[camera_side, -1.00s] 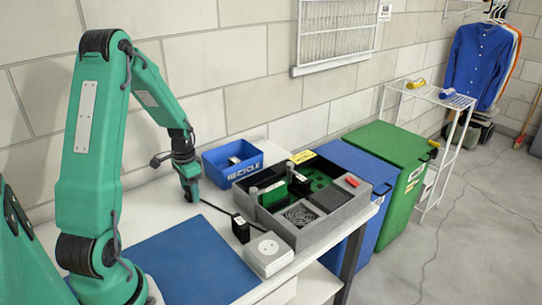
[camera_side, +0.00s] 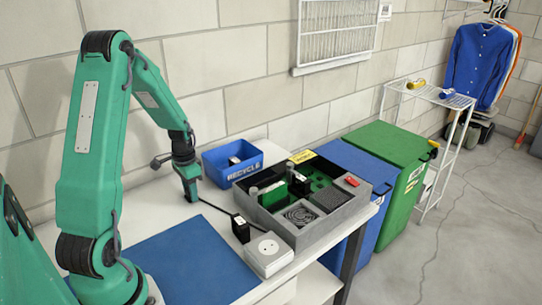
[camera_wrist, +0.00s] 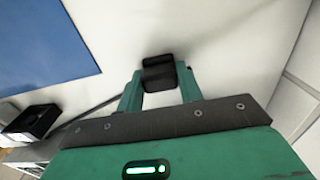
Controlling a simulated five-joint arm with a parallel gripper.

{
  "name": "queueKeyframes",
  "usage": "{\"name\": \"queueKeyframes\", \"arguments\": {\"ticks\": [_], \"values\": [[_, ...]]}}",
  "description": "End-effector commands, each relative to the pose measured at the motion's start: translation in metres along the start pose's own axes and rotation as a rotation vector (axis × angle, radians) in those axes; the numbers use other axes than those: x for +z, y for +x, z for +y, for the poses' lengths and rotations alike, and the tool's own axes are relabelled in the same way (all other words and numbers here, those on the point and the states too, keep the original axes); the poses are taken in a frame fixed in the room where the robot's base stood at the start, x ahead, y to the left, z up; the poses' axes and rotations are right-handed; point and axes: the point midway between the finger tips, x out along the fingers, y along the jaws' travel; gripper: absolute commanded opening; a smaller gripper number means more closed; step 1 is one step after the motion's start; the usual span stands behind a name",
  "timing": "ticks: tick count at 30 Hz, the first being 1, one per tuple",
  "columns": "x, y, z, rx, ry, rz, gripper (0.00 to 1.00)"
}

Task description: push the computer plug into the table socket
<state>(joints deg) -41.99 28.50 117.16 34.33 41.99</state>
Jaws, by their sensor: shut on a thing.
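My gripper (camera_side: 190,197) is low over the white table, left of the gray organizer. In the wrist view its two fingers (camera_wrist: 160,98) are shut on a black block, the computer plug (camera_wrist: 159,72). A dark cable (camera_side: 214,206) runs from near my gripper toward a small black box (camera_side: 240,229), also seen in the wrist view (camera_wrist: 33,121). The table socket (camera_side: 268,253) is a white box with a round recess on top, beside the black box and apart from my gripper.
A gray organizer (camera_side: 318,237) with filled compartments stands right of my gripper. A blue recycle bin (camera_side: 220,168) is behind it. A blue mat (camera_side: 188,264) lies on the table in front. Blue and green bins stand beyond the table edge.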

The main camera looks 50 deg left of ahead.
Motion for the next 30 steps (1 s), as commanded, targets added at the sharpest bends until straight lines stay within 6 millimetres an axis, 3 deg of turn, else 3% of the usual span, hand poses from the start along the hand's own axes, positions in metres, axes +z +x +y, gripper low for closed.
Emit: {"name": "queueKeyframes", "arguments": {"ticks": [11, 20, 30], "values": [[-0.001, -0.009, -0.001, -0.002, 0.000, 0.002, 0.16], [-0.001, -0.044, 0.001, -0.003, 0.001, 0.003, 0.16], [-0.013, -0.079, 0.063, -0.002, 0.006, 0.003, 0.16]]}}
